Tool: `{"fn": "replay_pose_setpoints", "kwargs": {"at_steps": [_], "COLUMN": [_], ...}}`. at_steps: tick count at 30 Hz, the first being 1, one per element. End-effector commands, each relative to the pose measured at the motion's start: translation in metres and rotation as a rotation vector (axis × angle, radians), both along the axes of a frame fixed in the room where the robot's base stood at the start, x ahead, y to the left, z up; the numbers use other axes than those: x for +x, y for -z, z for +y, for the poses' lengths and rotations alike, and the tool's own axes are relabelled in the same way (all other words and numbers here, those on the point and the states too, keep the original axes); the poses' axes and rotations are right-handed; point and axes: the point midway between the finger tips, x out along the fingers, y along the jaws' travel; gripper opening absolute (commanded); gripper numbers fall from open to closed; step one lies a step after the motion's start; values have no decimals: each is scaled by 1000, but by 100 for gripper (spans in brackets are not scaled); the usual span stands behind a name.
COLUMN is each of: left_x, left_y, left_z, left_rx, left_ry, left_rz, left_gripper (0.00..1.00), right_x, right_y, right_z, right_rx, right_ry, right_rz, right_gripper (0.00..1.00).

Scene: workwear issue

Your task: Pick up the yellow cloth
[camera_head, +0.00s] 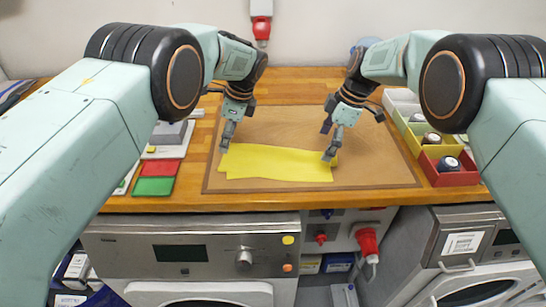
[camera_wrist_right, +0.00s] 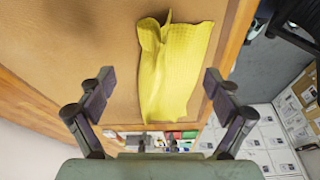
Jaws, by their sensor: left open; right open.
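The yellow cloth (camera_head: 275,164) lies spread on the brown mat (camera_head: 300,118) near the table's front edge. In the right wrist view the cloth (camera_wrist_right: 178,75) shows a raised fold or ridge at its far end. My left gripper (camera_head: 226,139) is open at the cloth's left end, by its back corner. I cannot tell whether either gripper touches the cloth.
Red (camera_head: 160,168) and green (camera_head: 153,186) pads lie left of the mat. Coloured bins, including a red one (camera_head: 450,176) and a yellow one (camera_head: 418,128), stand at the right. Machines (camera_head: 205,235) sit below the front edge. The mat behind the cloth is clear.

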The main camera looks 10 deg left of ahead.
Motion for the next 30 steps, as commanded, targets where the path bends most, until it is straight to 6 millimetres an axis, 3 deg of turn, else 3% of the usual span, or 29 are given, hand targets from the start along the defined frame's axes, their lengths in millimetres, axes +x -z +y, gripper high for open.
{"fn": "replay_pose_setpoints", "kwargs": {"at_steps": [15, 30], "left_x": [0, 0], "left_y": [-30, -31], "left_z": [0, 0], "left_rx": [0, 0], "left_ry": [0, 0], "left_rz": [0, 0], "left_gripper": [57, 57], "right_x": [0, 1], "right_y": [-48, -55], "right_z": [-8, -10], "right_rx": [-113, -132], "right_ry": [-1, 0], "right_rz": [-1, -2], "right_gripper": [91, 91]}}
